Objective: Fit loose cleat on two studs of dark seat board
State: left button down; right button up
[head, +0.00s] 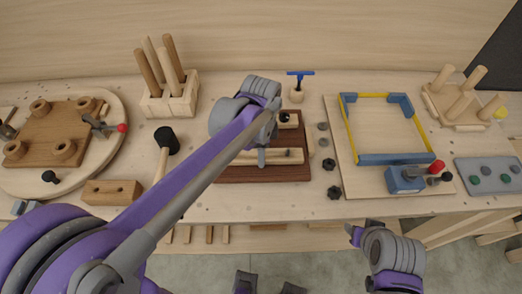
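The dark seat board (262,175) lies on the bench in the middle of the head view, largely covered by my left arm. A pale wooden bar (287,156) lies along its near side. A second pale piece (293,124) with a dark round spot shows at its far right. I cannot tell which is the loose cleat, and no bare studs are clear. My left gripper (261,156) is over the board, at the near bar; its fingers are mostly hidden, so its grip cannot be told. My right gripper (354,235) is off the bench's front edge, away from the board.
Black knobs (333,192) and grey discs lie right of the board. A blue-cornered frame (397,158) with yellow edges lies farther right. A black-headed mallet (166,140), a brown block (112,192) and a peg rack (169,98) stand left.

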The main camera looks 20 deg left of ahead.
pick_arm(q)
jog(key=shift+f, duration=0.3)
jog(key=shift+c, duration=0.8)
grip_release()
jog(key=shift+r, duration=0.1)
notch_tip(320, 180, up, 11)
jog(key=shift+s+f, duration=0.1)
jog(key=shift+f, duration=0.15)
